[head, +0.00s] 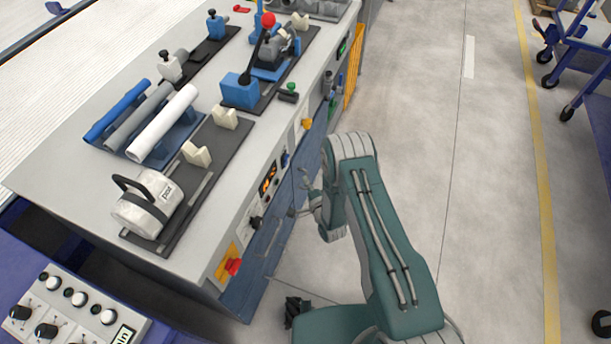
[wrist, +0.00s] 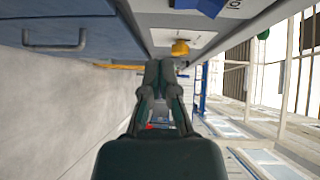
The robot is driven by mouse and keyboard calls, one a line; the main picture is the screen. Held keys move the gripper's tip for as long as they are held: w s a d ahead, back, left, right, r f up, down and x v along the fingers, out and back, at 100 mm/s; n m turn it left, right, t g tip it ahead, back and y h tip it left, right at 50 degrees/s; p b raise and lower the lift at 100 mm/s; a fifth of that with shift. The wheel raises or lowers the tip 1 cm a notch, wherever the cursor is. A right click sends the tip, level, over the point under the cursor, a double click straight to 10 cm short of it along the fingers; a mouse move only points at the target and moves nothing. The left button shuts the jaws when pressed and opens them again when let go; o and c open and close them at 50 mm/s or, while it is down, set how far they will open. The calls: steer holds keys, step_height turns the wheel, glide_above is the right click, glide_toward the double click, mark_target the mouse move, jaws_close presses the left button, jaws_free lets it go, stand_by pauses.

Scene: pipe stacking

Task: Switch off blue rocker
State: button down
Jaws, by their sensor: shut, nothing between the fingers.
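The blue rocker (head: 284,160) is a small blue switch on the bench's front control panel, between the orange display and the yellow knob. A blue piece (wrist: 205,6), probably the same rocker, is cut off by the top edge of the wrist view, beside partial lettering. I cannot tell which way the rocker is tipped. My gripper (head: 308,182) is beside the bench front, close to the panel and a little right of the rocker. In the wrist view my gripper (wrist: 160,66) has its fingers together and empty, apart from the rocker.
A yellow knob (head: 307,124) sits farther along the panel; it also shows just beyond my fingertips in the wrist view (wrist: 180,48). A red button (head: 233,266) is at the near end. Pipes (head: 165,122) and fixtures lie on the bench top.

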steer(key=f+v, duration=0.1)
steer(key=v, duration=0.6)
steer(key=w+d+r+n+g+h, duration=0.1)
steer(key=w+r+n, duration=0.1)
steer(key=w+r, duration=0.4)
steer(key=w+d+r+n+g+h, duration=0.1)
steer(key=w+r+n, duration=0.15)
steer(key=r, duration=0.55)
steer(key=d+r+n+g+h, duration=0.1)
steer(key=d+r+h, duration=0.1)
steer(key=r, duration=0.6)
steer(key=d+r+n+g+h, duration=0.1)
steer(key=d+r, duration=0.2)
steer(key=r, duration=0.4)
steer(key=s+d+r+n+g+h, duration=0.2)
steer(key=s+d+r+n+g, duration=0.15)
steer(key=s+r, duration=1.05)
steer(key=s+d+r+n+g, duration=0.1)
steer(key=s+r, duration=0.1)
steer(key=s, duration=0.8)
steer(key=s+d+r+n+g, duration=0.1)
steer(key=s+r, duration=0.1)
steer(key=s, duration=0.8)
steer(key=shift+d, duration=0.3)
